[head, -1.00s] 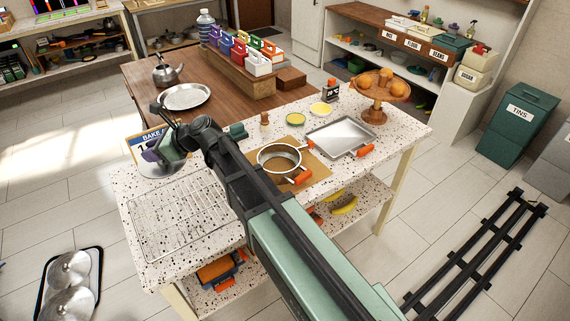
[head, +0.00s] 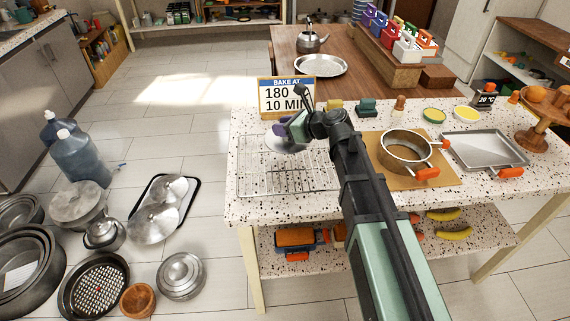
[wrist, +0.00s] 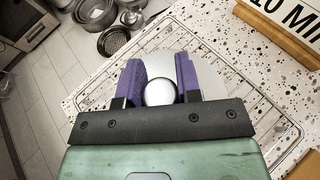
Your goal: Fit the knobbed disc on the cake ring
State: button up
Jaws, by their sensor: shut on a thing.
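My gripper (head: 287,131) has purple fingers and is shut on the knob of a pale, shiny knobbed disc (head: 287,145). The wrist view shows the round knob (wrist: 160,92) between the two fingers (wrist: 158,82), with the disc (wrist: 208,72) lying beyond and partly hidden by the gripper. The cake ring (head: 405,165), a metal hoop with orange handles, sits on a tan board to the right of my gripper, apart from the disc.
The wire rack (head: 262,178) lies on the speckled table (head: 240,213). A "BAKE AT 180" sign (head: 287,84) stands just behind the gripper. A metal tray (head: 485,152) and a wooden stand (head: 540,137) are at the right. Pans and lids (head: 180,275) cover the floor at left.

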aim_at(283, 155)
notch_tip(283, 155, down, 7)
jog(key=b, duration=0.5)
jog(key=shift+f, duration=0.2)
jog(key=shift+r, duration=0.3)
jog(key=shift+f, duration=0.25)
jog(key=o, duration=0.9)
jog(key=shift+o, duration=0.2)
jog(key=shift+d+r, duration=0.1)
jog(key=p+v, duration=0.4)
jog(key=v, duration=0.6)
jog(key=shift+s+d, duration=0.2)
jog(key=shift+s, duration=0.1)
